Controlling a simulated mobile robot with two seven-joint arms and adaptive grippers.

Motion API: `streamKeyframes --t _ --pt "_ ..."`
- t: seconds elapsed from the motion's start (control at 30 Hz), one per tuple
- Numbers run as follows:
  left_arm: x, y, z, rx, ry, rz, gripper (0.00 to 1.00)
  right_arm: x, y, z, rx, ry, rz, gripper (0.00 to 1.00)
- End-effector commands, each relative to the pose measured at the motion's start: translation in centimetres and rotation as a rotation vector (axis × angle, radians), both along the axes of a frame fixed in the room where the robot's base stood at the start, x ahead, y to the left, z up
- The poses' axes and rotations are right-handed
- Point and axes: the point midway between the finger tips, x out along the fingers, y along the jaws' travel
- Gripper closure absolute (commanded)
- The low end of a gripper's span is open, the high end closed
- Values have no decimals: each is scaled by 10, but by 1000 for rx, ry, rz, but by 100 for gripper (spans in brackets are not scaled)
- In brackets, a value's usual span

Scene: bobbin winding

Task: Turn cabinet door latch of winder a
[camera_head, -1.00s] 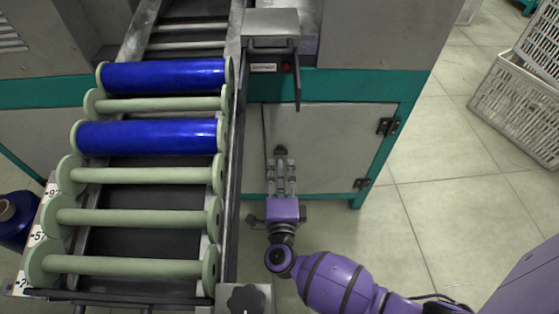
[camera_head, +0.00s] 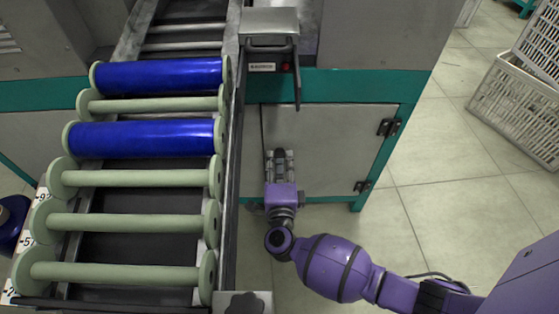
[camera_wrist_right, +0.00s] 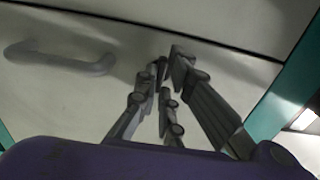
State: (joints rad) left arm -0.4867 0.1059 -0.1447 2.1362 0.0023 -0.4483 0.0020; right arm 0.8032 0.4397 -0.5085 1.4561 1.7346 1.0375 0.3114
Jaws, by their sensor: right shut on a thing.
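The grey cabinet door (camera_head: 330,140) of the winder is closed, in a teal frame, with two dark hinges on its right side. My right gripper (camera_head: 279,154) is at the left part of this door. In the right wrist view its fingertips (camera_wrist_right: 165,68) are close together against the door, near a panel seam. It is shut on a small dark part, which looks like the door latch; the fingers hide most of it, so its angle cannot be told. A grey bar handle (camera_wrist_right: 60,60) is on the door, left of the fingers. My left gripper is out of view.
A rack with two blue rolls (camera_head: 150,138) and several pale green empty bobbins (camera_head: 130,222) stands close on the left. A dark lever (camera_head: 297,80) hangs above the door. White crates (camera_head: 518,105) stand at the right; the floor between is clear.

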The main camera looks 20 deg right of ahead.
Motion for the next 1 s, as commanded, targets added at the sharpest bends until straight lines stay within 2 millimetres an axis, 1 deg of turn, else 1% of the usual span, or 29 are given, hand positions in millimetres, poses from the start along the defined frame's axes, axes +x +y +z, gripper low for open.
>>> streamKeyframes --t 0.27,0.47,0.8,1.0 --pt "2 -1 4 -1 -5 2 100 -1 1 0 -21 10 -1 100" --pt "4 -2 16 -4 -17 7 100 -1 1 2 -103 43 -2 100" --pt "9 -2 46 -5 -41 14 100 -1 1 2 -374 145 -1 100" --pt "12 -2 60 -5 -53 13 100 -1 1 1 -554 211 0 100"
